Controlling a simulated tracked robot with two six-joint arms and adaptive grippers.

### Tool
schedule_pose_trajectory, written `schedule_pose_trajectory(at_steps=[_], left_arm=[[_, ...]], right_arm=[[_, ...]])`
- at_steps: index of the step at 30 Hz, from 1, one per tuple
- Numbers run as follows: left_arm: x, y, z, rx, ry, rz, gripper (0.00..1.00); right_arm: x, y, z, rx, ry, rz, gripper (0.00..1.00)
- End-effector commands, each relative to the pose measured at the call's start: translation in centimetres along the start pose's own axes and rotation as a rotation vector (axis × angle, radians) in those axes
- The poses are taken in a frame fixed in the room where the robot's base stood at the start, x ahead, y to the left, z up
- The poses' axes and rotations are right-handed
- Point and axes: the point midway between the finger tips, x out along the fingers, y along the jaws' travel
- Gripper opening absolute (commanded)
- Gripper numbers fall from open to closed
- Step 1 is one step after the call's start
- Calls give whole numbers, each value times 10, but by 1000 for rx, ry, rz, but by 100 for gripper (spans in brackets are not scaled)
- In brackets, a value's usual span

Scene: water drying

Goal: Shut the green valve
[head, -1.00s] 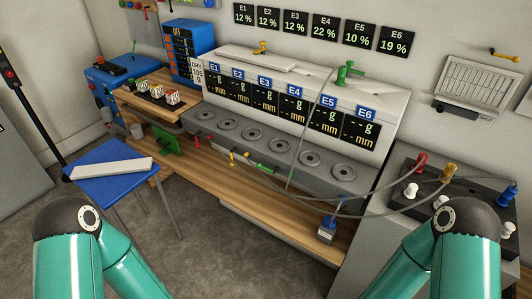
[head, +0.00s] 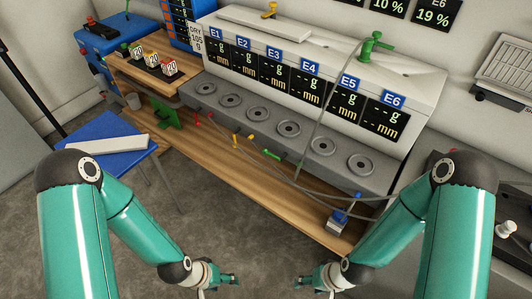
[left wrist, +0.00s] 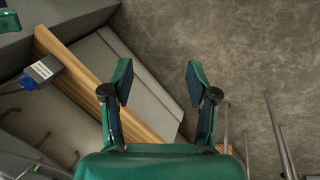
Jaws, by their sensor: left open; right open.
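A green valve (head: 374,45) stands upright on top of the long white machine (head: 420,78), above the E5 and E6 labels, with a grey hose beside it. A smaller green handle (head: 271,154) is on the wooden bench below the machine; a green bracket-like piece (head: 165,112) stands further left. My left gripper (head: 230,281) is low over the floor in front of the bench, far from the green valve. In the left wrist view its two fingers (left wrist: 160,76) are apart with nothing between them. My right gripper (head: 303,283) is also low, open and empty, facing the left one.
A yellow valve (head: 270,10) is on the machine's far top. Grey hoses loop over the bench's right part near a blue-topped block (head: 338,219). A blue stool (head: 105,150) with a white bar (head: 107,144) stands left. A dark unit is at right. Floor between is clear.

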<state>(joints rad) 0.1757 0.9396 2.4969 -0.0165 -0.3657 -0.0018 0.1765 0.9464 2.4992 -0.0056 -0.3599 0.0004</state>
Motion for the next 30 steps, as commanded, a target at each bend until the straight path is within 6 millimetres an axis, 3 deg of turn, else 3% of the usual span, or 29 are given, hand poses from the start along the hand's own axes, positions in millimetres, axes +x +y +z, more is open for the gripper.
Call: schedule_pose_trajectory(at_steps=[5, 10, 15, 18, 24, 30], left_arm=[[24, -2, -48, 117, 146, 31, 61], [37, 5, -136, 374, 436, 77, 61], [16, 27, -219, 708, 795, 107, 61], [-7, 43, -249, 905, 992, 110, 61], [-52, 71, -265, 1233, 1283, 97, 61], [-77, 85, -260, 1402, 1410, 86, 61]], right_arm=[[36, 13, 0, 0, 0, 0, 57], [95, 34, 0, 0, 0, 0, 57], [160, 58, -1, 0, 0, 0, 57], [196, 71, -1, 0, 0, 0, 57], [246, 89, -2, 0, 0, 0, 57], [265, 96, -2, 0, 0, 0, 57]])
